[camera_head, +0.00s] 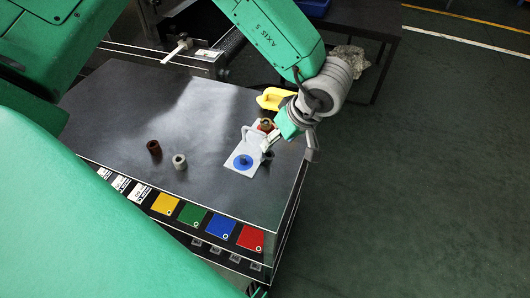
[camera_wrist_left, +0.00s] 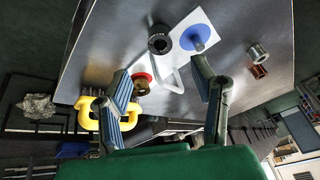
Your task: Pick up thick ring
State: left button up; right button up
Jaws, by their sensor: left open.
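A dark, thick-walled ring (camera_wrist_left: 159,40) stands on the table beside the white plate in the left wrist view, its hole facing up. It also shows in the head view as a dark ring (camera_head: 267,156) at the plate's right edge. I take it for the thick ring. My left gripper (camera_head: 290,147) is above the table's right edge. Its fingers (camera_wrist_left: 161,70) are spread wide with nothing between them, and the dark ring lies beyond the fingertips. The white plate (camera_head: 232,166) carries a blue disc with a peg (camera_head: 243,161). My right gripper is not in view.
A brass ring (camera_wrist_left: 142,86) sits at the plate's red disc. A brown ring (camera_head: 153,147) and a silver ring (camera_head: 179,161) stand apart to the left. A yellow handled object (camera_head: 272,99) lies behind the plate. Coloured squares (camera_head: 193,214) line the front edge.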

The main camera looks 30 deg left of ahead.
aim_at(267, 154)
pick_arm(q)
jog(key=f, duration=0.3)
jog(key=shift+a, duration=0.25)
jog(key=x, duration=0.3)
jog(key=b+x, duration=0.1)
jog(key=x, duration=0.1)
jog(key=shift+a+f, duration=0.2)
jog(key=shift+a, duration=0.35)
jog(key=shift+d, duration=0.2)
jog(key=shift+d+r, duration=0.1)
jog(key=c, duration=0.4)
grip_shut()
